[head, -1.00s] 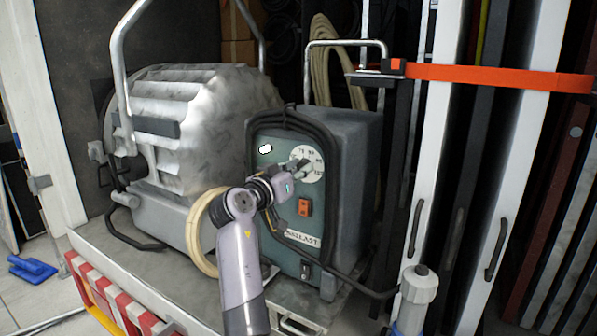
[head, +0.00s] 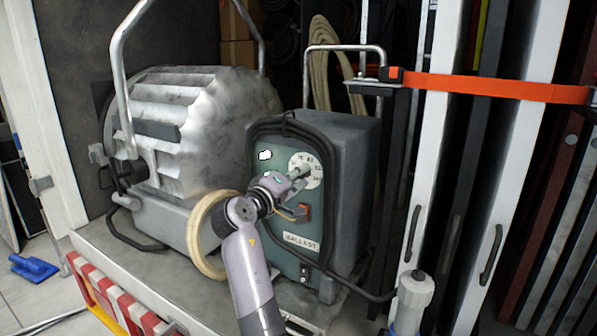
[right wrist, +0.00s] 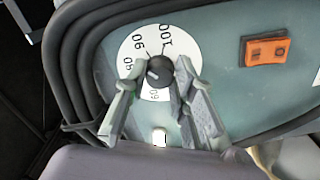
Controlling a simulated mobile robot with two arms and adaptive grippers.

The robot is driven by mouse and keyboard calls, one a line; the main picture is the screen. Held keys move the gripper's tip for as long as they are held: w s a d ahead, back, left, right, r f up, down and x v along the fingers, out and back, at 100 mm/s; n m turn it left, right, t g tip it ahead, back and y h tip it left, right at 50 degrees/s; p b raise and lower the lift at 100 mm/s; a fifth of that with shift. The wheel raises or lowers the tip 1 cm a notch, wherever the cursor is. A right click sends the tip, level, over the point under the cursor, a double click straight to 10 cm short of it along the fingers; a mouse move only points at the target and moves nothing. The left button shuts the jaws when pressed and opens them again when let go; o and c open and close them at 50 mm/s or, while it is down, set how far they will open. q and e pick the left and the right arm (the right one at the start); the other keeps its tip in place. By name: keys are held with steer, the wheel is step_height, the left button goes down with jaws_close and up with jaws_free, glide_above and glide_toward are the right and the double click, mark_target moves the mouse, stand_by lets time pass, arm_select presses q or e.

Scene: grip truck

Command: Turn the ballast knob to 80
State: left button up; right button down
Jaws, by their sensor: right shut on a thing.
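The ballast (head: 345,165) is a grey-green box with a dark cable looped around its front edge. Its front has a white numbered dial (head: 311,163) with a small dark knob (right wrist: 160,71) at the centre. My right gripper (head: 302,177) is at the dial; in the right wrist view its two fingers (right wrist: 158,78) stand on either side of the knob, shut on it. Numbers such as 100 and 90 show on the dial there, turned in the picture. The knob's exact setting is hard to read. My left gripper is not in view.
A large silver lamp (head: 200,125) stands left of the ballast, with a coiled pale cable (head: 197,240) in front. White panels (head: 430,150) and an orange strap (head: 490,86) are on the right.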

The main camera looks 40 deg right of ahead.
steer(key=n+p, duration=0.3)
steer(key=n, duration=0.1)
steer(key=shift+r+n, duration=0.15)
steer(key=shift+n, duration=0.25)
stand_by(0.4)
steer(key=c, duration=1.3)
jaws_free()
steer(key=shift+a, duration=0.1)
steer(key=shift+c, duration=0.2)
steer(key=v, duration=0.7)
steer(key=shift+a, duration=0.2)
